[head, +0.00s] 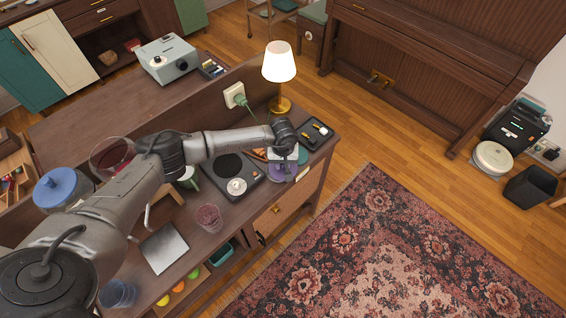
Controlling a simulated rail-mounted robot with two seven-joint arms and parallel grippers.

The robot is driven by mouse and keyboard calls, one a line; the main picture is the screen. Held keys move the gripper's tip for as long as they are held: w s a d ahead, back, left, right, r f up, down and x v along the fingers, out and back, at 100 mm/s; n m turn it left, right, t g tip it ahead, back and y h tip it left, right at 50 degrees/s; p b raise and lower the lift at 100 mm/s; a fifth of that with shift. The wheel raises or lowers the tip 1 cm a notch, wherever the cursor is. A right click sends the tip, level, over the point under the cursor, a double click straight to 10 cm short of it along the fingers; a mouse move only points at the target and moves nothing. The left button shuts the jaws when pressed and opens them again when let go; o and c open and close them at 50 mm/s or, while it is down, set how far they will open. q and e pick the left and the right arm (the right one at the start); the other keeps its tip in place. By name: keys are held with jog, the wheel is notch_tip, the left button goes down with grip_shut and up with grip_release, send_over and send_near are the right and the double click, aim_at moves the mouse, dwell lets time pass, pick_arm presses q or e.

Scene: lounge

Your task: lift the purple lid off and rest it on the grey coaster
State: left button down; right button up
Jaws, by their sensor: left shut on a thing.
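The purple lid (281,173) shows as a small round purple shape near the right end of the wooden cabinet top. My left gripper (286,160) points down over it and is shut on it. The gripper hides part of the lid, and I cannot tell whether the lid touches what is below. A flat grey square (163,248), which looks like the grey coaster, lies on the nearer left part of the top. My right gripper is not in view.
A black hot plate (228,169) with a white item on it is left of the lid. A glass (209,217) stands nearer. A dark tray (317,133) and a lit lamp (279,66) are behind. A blue-lidded jar (62,186) is at left.

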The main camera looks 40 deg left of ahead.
pick_arm(q)
jog(key=c, duration=0.9)
grip_release()
jog(key=shift+f, duration=0.1)
notch_tip(320, 180, up, 14)
